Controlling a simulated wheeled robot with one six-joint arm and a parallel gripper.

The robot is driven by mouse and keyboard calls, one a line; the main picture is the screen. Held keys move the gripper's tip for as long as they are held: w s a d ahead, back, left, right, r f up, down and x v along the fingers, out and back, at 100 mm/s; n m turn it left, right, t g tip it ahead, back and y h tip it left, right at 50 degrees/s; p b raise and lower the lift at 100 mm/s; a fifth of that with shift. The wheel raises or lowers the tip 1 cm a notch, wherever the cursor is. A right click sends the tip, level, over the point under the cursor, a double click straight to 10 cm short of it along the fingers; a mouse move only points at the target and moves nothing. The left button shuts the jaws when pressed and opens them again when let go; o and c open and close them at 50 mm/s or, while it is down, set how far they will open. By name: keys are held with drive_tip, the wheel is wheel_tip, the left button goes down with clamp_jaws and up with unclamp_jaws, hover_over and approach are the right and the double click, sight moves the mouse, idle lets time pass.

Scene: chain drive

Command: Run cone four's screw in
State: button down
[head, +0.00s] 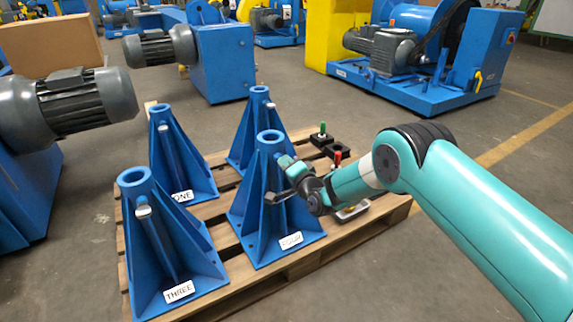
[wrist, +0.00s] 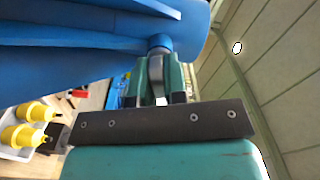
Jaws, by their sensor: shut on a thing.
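Cone four (head: 262,215) is a blue ribbed stand with a round collar on top and a label that reads FOUR, at the front right of the pallet. My gripper (head: 284,163) reaches it from the right, just below the collar. In the wrist view my gripper (wrist: 157,82) is shut on a small grey piece, the screw (wrist: 156,67), whose far end meets a round blue boss (wrist: 160,44) on the cone. The thread is hidden, so I cannot tell how deep the screw sits. In the head view my gripper covers the screw.
Cone one (head: 180,160), cone three (head: 165,255) and another blue cone (head: 258,125) share the wooden pallet (head: 372,220). Black blocks with a green knob (head: 322,135) and a red knob (head: 337,158) stand behind my wrist. The wrist view shows yellow pieces (wrist: 35,112) in a pale tray.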

drive_tip(key=shift+d+f+m, duration=0.1)
drive_tip(key=shift+f+m, duration=0.05)
drive_tip(key=shift+m, duration=2.05)
drive_tip(key=c, duration=1.2)
unclamp_jaws()
drive_tip(key=shift+o, duration=0.2)
drive_tip(key=b+v, duration=1.4)
drive_tip(key=v, duration=0.3)
drive_tip(key=shift+s+b, duration=0.2)
drive_tip(key=shift+b, duration=0.1)
drive_tip(key=shift+d, duration=0.15)
